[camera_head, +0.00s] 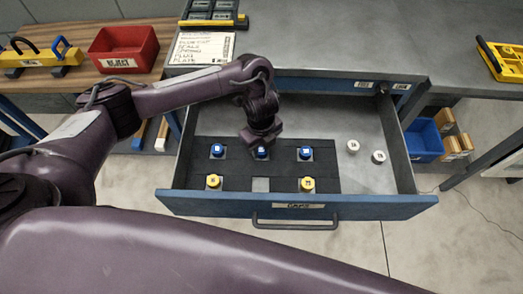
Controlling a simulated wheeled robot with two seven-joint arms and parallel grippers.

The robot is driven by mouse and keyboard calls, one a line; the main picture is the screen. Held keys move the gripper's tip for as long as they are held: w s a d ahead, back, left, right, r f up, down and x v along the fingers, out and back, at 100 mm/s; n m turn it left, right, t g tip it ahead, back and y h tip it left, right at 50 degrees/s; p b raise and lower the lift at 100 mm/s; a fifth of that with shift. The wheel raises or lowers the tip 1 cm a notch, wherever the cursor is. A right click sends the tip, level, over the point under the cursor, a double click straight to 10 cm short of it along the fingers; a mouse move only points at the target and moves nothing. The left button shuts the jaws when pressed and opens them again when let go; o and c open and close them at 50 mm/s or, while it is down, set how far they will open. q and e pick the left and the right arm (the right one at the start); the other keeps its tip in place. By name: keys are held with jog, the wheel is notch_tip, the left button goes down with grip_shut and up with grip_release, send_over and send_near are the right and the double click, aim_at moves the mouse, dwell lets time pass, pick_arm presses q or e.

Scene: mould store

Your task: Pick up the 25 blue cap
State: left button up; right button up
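Three blue caps stand in a row in the dark insert of the open drawer in the head view: a left one (217,150), a middle one (262,153) and a right one (305,153). Their markings are too small to read, so I cannot tell which is the 25 blue cap. My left gripper (263,143) points down right at the middle blue cap and covers part of it. Its fingers are too hidden to show whether they are open or shut on the cap. My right gripper is not in view.
A red bin (124,48) stands on the wooden bench. A blue bin (423,140) is right of the drawer.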

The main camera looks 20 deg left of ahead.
pick_arm(q)
jog(key=shift+c, duration=1.2)
